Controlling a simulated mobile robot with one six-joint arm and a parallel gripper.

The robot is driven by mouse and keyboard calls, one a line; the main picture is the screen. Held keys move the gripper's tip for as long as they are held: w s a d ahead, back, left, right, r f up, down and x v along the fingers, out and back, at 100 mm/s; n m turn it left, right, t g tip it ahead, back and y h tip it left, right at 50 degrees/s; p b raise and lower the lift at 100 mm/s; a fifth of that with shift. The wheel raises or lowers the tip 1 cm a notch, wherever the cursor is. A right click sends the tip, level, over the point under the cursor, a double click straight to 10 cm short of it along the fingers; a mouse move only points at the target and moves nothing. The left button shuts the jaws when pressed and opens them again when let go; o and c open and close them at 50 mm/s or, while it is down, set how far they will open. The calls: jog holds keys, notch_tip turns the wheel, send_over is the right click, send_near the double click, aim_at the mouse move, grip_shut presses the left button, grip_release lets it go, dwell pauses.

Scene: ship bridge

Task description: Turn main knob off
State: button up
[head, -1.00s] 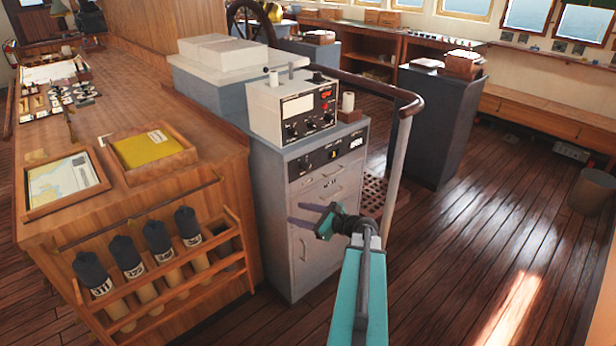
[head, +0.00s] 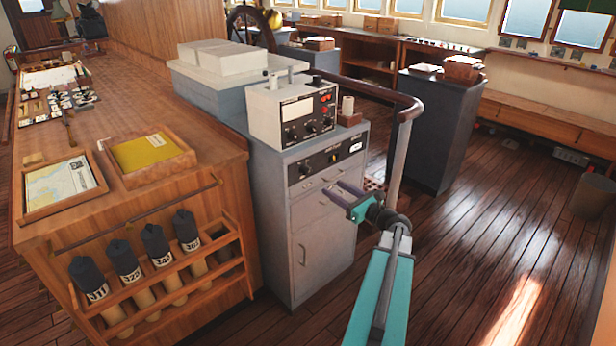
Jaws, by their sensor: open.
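A grey cabinet (head: 278,220) stands in the middle of the view with a dark control panel (head: 318,164) across its upper front. A small knob (head: 305,169) sits at the panel's left side, with a white dial (head: 355,147) at its right end. A white instrument box (head: 275,106) on top has several knobs (head: 309,127) on its face. The labels are too small to read, so I cannot tell which knob is the main one. My gripper (head: 334,193) is open and empty, in front of the drawers and below the panel. It appears apart from the cabinet.
A curved handrail (head: 397,150) rises just right of my gripper. A dark console (head: 436,125) stands farther back.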

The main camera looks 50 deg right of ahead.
aim_at(309, 173)
jog(key=w+p, duration=0.1)
jog(key=w, duration=0.3)
jog(key=w+p, duration=0.1)
jog(key=w, duration=0.4)
jog(key=w+d, duration=0.1)
jog(key=w, duration=0.3)
jog(key=shift+w+p, duration=0.2)
jog(key=shift+p, duration=0.2)
